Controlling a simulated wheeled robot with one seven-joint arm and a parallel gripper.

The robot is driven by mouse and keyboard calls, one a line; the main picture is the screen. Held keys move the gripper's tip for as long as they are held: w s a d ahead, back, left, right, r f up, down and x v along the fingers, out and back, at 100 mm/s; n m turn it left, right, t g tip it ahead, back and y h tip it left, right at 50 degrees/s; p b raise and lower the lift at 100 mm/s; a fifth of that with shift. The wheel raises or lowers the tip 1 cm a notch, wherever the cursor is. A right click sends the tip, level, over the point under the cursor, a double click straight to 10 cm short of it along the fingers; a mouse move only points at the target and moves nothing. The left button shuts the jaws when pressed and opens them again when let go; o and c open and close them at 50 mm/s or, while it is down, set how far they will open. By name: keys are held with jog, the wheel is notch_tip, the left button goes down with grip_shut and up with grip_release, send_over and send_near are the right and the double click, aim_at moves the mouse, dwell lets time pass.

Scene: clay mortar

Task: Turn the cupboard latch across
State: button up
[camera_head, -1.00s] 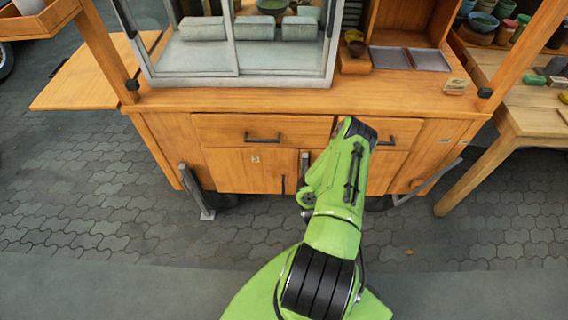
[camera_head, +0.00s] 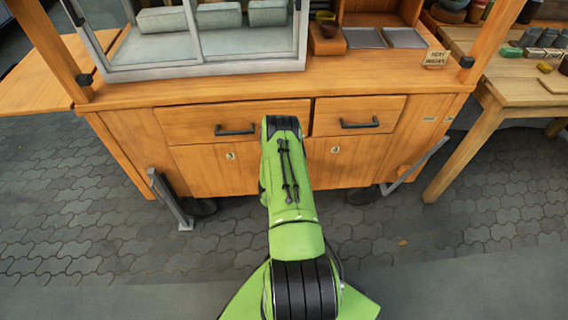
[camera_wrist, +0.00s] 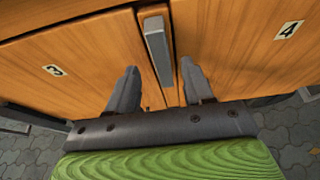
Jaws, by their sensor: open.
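The cupboard latch (camera_wrist: 157,48) is a grey bar on the narrow wooden strip between the doors marked 3 and 4. In the wrist view it stands nearly upright, tilted slightly. My gripper (camera_wrist: 159,66) is open and empty. Its two grey fingers appear on either side of the latch's lower end, with gaps at both sides; I cannot tell how far off the doors they are. In the head view my green arm hides the latch and the gripper. Door 3 (camera_head: 208,172) and door 4 (camera_head: 345,165) are closed.
Two drawers with dark handles, left (camera_head: 235,118) and right (camera_head: 358,116), sit above the doors. The counter (camera_head: 250,88) juts out above them. A grey prop leg (camera_head: 172,200) stands front left. A wooden table (camera_head: 500,92) is at right. The paving in front is clear.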

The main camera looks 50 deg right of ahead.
jog(key=shift+x, duration=2.55)
jog(key=shift+c, duration=0.5)
grip_shut()
